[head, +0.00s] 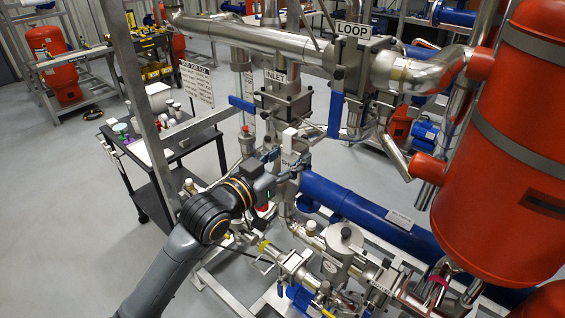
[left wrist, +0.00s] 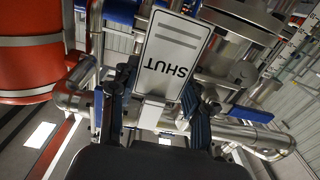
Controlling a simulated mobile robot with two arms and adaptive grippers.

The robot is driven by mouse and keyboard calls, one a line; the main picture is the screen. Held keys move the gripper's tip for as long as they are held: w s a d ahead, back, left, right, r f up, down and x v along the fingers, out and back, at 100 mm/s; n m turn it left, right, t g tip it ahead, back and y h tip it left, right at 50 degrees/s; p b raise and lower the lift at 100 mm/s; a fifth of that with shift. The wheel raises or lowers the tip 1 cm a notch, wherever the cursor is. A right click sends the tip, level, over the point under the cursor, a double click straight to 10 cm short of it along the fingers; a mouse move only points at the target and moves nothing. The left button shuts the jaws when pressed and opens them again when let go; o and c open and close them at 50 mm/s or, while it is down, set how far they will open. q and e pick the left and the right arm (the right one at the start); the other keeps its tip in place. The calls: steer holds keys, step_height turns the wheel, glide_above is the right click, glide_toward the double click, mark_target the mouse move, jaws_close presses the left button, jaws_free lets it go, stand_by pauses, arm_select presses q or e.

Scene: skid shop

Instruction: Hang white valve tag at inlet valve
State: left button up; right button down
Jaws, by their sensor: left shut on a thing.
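My left gripper (head: 298,167) is beside the vertical pipe below the inlet valve (head: 286,104), which carries an INLET label (head: 275,77). A blue lever (head: 242,104) sticks out to the left by the valve. In the left wrist view, my left gripper (left wrist: 156,112) is shut on the white valve tag (left wrist: 172,50). The tag reads SHUT upside down and stands out beyond the fingers. In the head view a small white piece above the fingers looks like the tag, but its face cannot be read. My right gripper is not in view.
A LOOP valve with a blue lever (head: 336,114) is to the right. A large red tank (head: 500,160) fills the right side. A blue horizontal vessel (head: 365,215) lies below. A dark cart (head: 190,140) with small items stands left, beside open grey floor (head: 60,220).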

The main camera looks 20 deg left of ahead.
arm_select(q)
steer(key=shift+w+d, duration=0.25)
steer(key=shift+w, duration=0.45)
steer(key=shift+w+d+b, duration=0.2)
steer(key=shift+w+b, duration=0.1)
steer(key=shift+w, duration=0.25)
steer(key=shift+f, duration=0.6)
steer(key=shift+f+b, duration=0.15)
steer(key=shift+b, duration=0.15)
steer(key=o, duration=0.9)
steer(key=shift+o, duration=0.2)
steer(key=v, duration=1.2)
